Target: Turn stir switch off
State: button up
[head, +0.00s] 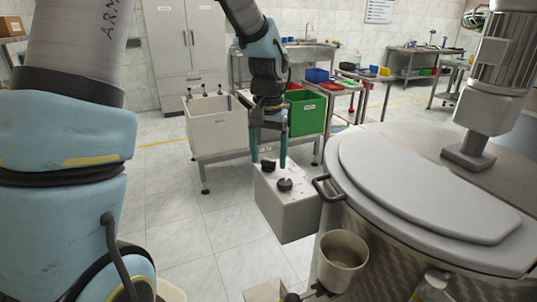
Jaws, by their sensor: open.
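A grey control box (288,205) stands at the centre of the head view, beside the large round vessel. Its sloped top carries two black rotary knobs, a rear one (268,166) and a front one (285,185). I cannot read their labels or settings, so I cannot tell which is the stir switch. My gripper (268,160) points down just above the box with its fingers spread, one near the rear knob and one above the front knob. I cannot tell whether a finger touches a knob. Nothing shows held between the fingers.
A large steel vessel with a grey lid (425,185) and black handle fills the right. A beige cup (343,260) sits at its side below the box. Behind are a white bin (217,128) and a green bin (308,112). Tiled floor at left is open.

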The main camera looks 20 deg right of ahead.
grip_shut()
dwell(0.7)
